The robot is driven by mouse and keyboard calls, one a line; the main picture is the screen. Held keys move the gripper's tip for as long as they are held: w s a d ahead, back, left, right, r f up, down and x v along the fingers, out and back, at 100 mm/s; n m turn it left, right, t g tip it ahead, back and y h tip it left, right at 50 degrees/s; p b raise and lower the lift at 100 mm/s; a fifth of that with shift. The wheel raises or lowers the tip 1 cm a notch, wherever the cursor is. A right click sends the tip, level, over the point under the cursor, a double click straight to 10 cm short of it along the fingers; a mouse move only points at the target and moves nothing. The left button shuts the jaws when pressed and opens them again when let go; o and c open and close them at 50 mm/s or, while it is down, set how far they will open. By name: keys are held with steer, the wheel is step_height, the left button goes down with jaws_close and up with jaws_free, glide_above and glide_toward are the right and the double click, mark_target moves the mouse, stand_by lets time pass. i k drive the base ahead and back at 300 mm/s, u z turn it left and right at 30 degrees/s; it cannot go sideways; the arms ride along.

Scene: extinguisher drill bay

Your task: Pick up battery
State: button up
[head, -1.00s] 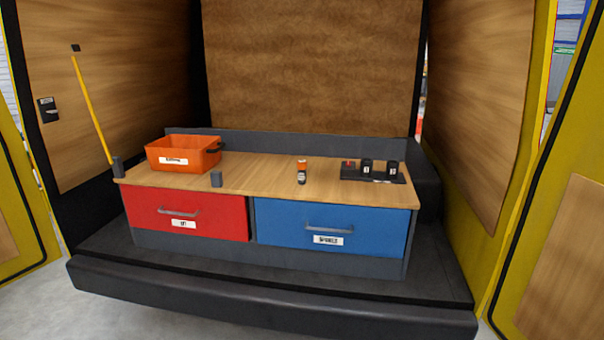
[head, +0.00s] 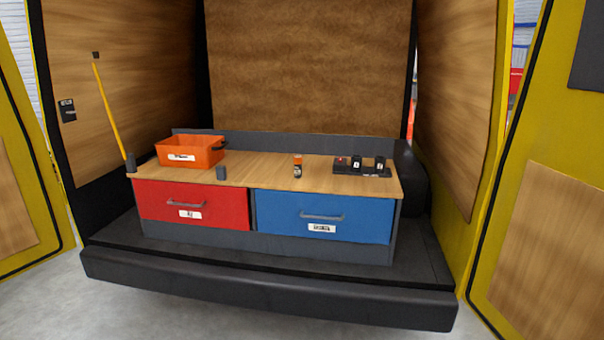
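A small upright cylinder with an orange top and a dark lower part (head: 297,167) stands on the wooden bench top, right of the middle. It looks like the battery, but its label is too small to read. My gripper is not in view.
The wooden bench top (head: 262,168) sits over a red drawer (head: 225,205) and a blue drawer (head: 350,222). An orange bin (head: 190,156) stands at left, a small grey block (head: 221,173) near the front edge. A dark rack (head: 347,170) holds small black items at right. Yellow doors flank the bay.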

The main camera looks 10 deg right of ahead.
mark_target(297, 160)
steer(key=k, duration=0.8)
steer(key=u, duration=0.35)
steer(key=i, duration=0.55)
steer(key=u, duration=0.7)
steer(key=i, duration=2.05)
steer(key=z, duration=0.4)
